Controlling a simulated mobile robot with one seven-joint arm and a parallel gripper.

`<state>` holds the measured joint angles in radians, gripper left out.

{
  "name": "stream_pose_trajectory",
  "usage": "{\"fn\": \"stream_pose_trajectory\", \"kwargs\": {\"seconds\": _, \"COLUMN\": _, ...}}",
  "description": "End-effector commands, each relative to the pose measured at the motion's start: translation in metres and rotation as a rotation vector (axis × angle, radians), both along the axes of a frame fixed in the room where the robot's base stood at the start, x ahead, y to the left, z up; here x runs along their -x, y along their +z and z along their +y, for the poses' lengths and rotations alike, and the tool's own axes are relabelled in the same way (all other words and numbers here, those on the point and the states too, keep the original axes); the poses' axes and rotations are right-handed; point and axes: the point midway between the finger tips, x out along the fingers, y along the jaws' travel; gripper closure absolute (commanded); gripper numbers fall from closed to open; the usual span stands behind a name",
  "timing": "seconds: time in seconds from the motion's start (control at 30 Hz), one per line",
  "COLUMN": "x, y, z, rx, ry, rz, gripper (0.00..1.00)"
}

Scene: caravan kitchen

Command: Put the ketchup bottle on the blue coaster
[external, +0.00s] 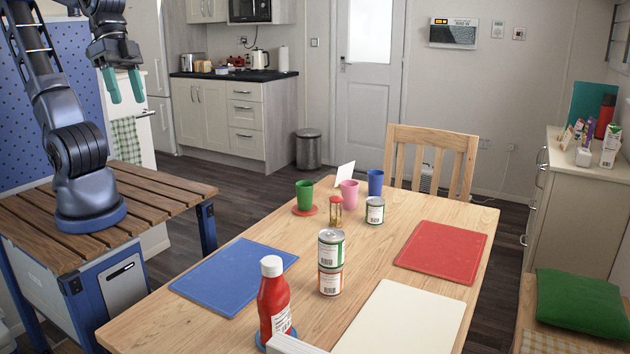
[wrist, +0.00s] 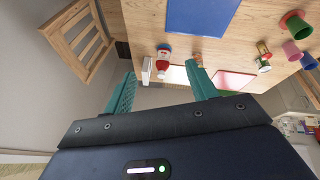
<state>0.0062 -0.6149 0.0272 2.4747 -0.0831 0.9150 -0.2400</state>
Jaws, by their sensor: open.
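The red ketchup bottle (external: 273,305) with a white cap stands upright near the table's front edge. Blue edges of the blue coaster (external: 291,332) show at both sides of its base, and the bottle appears to stand on it. The wrist view also shows the bottle (wrist: 163,64), cap toward me, with the blue coaster (wrist: 164,47) at its base. My gripper (external: 124,92) is open and empty, high above the slatted bench at the left, well apart from the bottle. In the wrist view my gripper (wrist: 161,72) has its green fingers spread.
Two stacked cans (external: 331,262) stand right of the bottle. A blue mat (external: 235,275), red mat (external: 442,250) and white mat (external: 405,320) lie on the table (external: 290,235). Cups, an hourglass (external: 336,211) and another can (external: 375,210) stand farther back. A chair (external: 432,150) is behind.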

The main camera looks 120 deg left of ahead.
Motion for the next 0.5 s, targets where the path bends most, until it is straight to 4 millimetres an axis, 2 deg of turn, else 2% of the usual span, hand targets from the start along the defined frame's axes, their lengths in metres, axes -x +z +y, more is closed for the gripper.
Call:
{"fn": "stream_pose_trajectory", "kwargs": {"seconds": 0.1, "x": 0.026, "y": 0.000, "z": 0.003, "rx": -0.087, "ry": -0.124, "rz": -0.027, "gripper": 0.43}}
{"fn": "stream_pose_trajectory", "kwargs": {"seconds": 0.2, "x": 0.040, "y": -0.001, "z": 0.005, "rx": -0.142, "ry": -0.200, "rz": -0.037, "gripper": 0.43}}
{"fn": "stream_pose_trajectory", "kwargs": {"seconds": 0.33, "x": 0.049, "y": -0.003, "z": 0.006, "rx": -0.178, "ry": -0.250, "rz": -0.041, "gripper": 0.43}}
{"fn": "stream_pose_trajectory", "kwargs": {"seconds": 0.5, "x": 0.051, "y": -0.003, "z": 0.007, "rx": -0.186, "ry": -0.263, "rz": -0.042, "gripper": 0.43}}
